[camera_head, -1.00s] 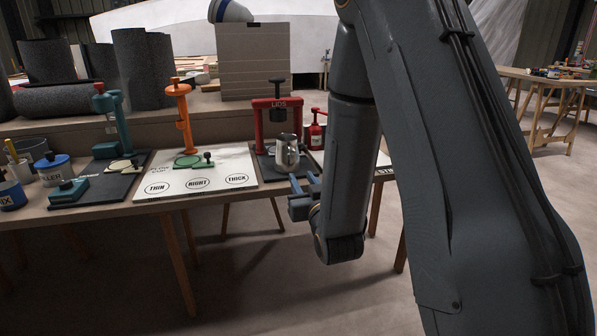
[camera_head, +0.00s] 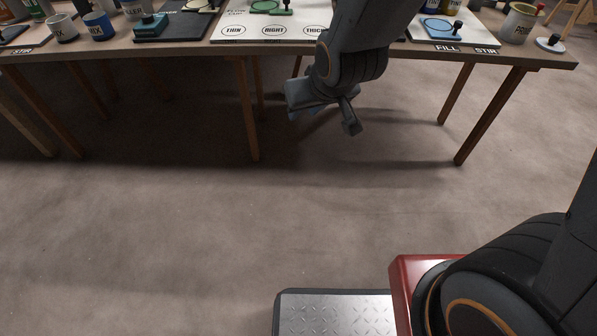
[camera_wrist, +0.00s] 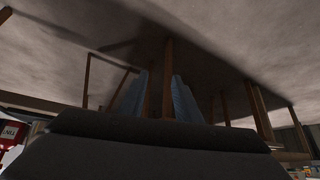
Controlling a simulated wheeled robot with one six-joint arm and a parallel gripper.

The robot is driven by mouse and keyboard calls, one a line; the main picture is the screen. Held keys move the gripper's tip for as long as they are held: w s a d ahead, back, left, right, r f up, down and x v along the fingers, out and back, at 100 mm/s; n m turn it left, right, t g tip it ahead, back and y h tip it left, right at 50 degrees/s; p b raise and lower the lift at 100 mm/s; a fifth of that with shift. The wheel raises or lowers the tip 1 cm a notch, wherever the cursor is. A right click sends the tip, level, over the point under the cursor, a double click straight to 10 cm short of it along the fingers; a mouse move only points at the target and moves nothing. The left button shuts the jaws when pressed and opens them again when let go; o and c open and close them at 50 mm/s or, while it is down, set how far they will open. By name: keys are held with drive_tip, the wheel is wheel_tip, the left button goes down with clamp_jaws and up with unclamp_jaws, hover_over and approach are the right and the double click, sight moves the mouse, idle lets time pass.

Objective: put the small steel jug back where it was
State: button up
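The small steel jug is not in either current view. One second ago it stood upright on the base of the red LIDS press. My gripper (camera_head: 326,114) hangs in front of the table (camera_head: 190,50), below the tabletop edge. In the wrist view my gripper (camera_wrist: 158,95) shows two blue fingers apart, with nothing held between them. Only a distant table leg shows in the gap.
A white board (camera_head: 229,27) with THIN, RIGHT and THICK ovals lies on the table. A blue pad (camera_head: 437,29) and a cream pot (camera_head: 518,24) stand to the right. Table legs (camera_head: 484,118) are behind and beside my gripper. The floor in front is clear.

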drive_tip(key=s+r+n+g+h, duration=0.2)
drive_tip(key=s+g, duration=0.4)
drive_tip(key=s, duration=1.3)
drive_tip(key=shift+s+a+r+n, duration=0.2)
drive_tip(key=shift+s+a+n, duration=0.2)
drive_tip(key=shift+a, duration=0.05)
drive_tip(key=d+r+m+p, duration=0.3)
drive_tip(key=d+r+p, duration=0.7)
drive_tip(key=r+p, duration=0.3)
drive_tip(key=d+r+m+p, duration=0.4)
drive_tip(key=d+r+p, duration=0.6)
drive_tip(key=r+p, duration=0.3)
drive_tip(key=shift+d+h+p, duration=0.15)
drive_tip(key=shift+h+p, duration=0.25)
drive_tip(key=shift+p, duration=0.3)
